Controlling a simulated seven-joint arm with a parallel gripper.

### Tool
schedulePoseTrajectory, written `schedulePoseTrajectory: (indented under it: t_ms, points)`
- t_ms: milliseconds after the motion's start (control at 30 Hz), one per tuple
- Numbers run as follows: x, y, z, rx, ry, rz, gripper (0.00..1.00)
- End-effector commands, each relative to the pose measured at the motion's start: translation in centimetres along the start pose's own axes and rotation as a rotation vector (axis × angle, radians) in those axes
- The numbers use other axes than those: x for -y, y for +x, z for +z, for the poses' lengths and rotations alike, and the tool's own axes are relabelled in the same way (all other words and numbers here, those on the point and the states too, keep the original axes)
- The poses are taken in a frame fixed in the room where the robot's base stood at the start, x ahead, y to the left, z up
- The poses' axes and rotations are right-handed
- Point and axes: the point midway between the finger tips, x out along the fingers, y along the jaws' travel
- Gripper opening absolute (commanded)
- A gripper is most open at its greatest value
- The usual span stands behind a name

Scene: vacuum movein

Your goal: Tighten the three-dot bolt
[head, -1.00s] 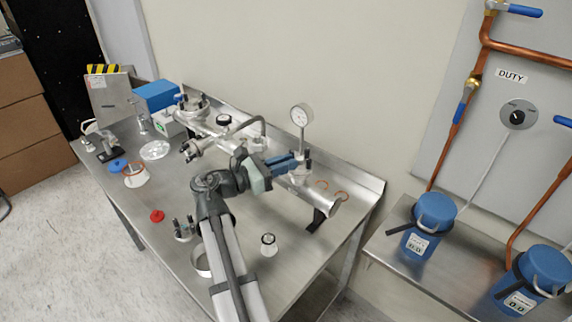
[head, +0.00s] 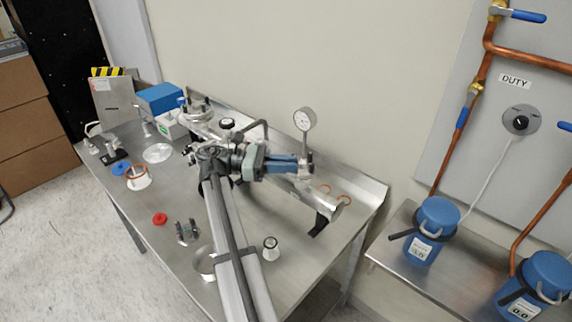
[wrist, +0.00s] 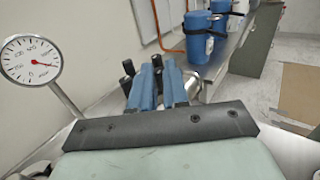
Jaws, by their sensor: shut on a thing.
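My gripper (head: 307,167) reaches the metal pipe assembly just below the round gauge (head: 304,119). In the wrist view its two blue fingers (wrist: 157,66) are close together, with a dark-topped bolt (wrist: 156,60) showing between their tips. A second black-topped bolt (wrist: 127,68) stands just left of the fingers. The fingers are shut on the bolt between them. I cannot make out dots on either bolt, so I cannot tell which is the three-dot bolt. The fingers hide most of the joint around them.
A small holder (head: 187,232), a metal ring (head: 204,263) and a white-sided fitting (head: 270,249) stand on the near side. Blue canisters (head: 432,230) stand on the right bench.

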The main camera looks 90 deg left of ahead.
Motion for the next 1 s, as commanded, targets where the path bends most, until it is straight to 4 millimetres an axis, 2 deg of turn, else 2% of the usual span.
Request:
schedulePoseTrajectory:
  t_ms: [367,400,633,1000]
  points:
    - [0.01,0.07,-0.03,0.000,-0.001,-0.005,0.00]
    - [0.01,0.07,-0.03,0.000,-0.001,-0.005,0.17]
    - [0.00,0.05,-0.01,0.000,0.000,-0.004,0.39]
    - [-0.02,0.03,0.52,0.000,0.001,-0.004,0.41]
